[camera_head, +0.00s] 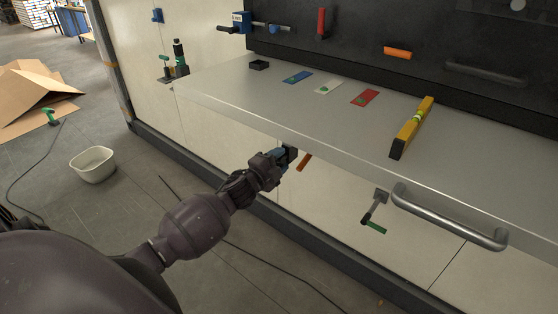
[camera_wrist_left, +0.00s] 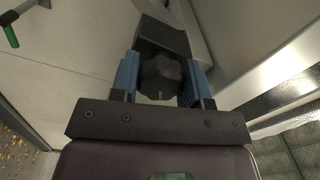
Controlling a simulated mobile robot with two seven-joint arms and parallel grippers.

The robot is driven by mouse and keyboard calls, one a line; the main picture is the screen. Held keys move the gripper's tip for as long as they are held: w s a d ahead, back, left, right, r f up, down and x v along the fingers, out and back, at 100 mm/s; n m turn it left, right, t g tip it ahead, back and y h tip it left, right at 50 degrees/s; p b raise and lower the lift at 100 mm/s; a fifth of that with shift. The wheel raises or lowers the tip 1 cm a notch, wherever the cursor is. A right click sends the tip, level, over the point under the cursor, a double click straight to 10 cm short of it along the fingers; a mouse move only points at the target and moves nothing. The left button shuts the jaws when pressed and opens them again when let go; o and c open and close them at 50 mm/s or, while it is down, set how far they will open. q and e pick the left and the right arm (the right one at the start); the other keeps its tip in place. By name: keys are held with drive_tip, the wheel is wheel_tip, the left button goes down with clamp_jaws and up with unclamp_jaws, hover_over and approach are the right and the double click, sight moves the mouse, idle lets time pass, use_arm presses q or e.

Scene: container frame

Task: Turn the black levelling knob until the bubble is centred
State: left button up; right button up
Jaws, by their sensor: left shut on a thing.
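The black levelling knob (camera_wrist_left: 160,76) shows in the left wrist view between the two blue-sided fingers of my left gripper (camera_wrist_left: 163,80). The gripper is shut on it. In the head view my left gripper (camera_head: 284,158) is below the front edge of the grey shelf (camera_head: 230,98), and hides the knob. A yellow spirit level (camera_head: 415,122) with black ends lies on the shelf at the right. Its green-yellow vial shows near the middle, but the bubble is too small to make out. My right gripper is in neither view.
Blue, white and red cards (camera_head: 365,97) and a small black box (camera_head: 259,65) lie on the shelf. A metal bar handle (camera_head: 450,222) and a green-handled crank (camera_head: 374,222) are at the front. A white tub (camera_head: 93,164) and a cable are on the floor.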

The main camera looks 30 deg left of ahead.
use_arm(q)
drive_tip(key=o, duration=0.9)
drive_tip(key=shift+s, duration=0.1)
drive_tip(key=s, duration=1)
drive_tip(key=shift+s+a+b, duration=0.3)
drive_tip(key=shift+a+b, duration=0.1)
drive_tip(key=s+d+f+n+g, duration=0.2)
drive_tip(key=s+d+f+n, duration=0.1)
drive_tip(key=s+f+n, duration=0.2)
drive_tip(key=s+d+f+n+g+y, duration=0.1)
drive_tip(key=s+d+f+n+g, duration=0.1)
drive_tip(key=s+d+f+n, duration=0.2)
drive_tip(key=s+d+f+n+g, duration=0.2)
drive_tip(key=s+d+f+n, duration=0.2)
drive_tip(key=s+f, duration=0.4)
drive_tip(key=shift+s+f+n, duration=0.1)
drive_tip(key=shift+s+n, duration=0.7)
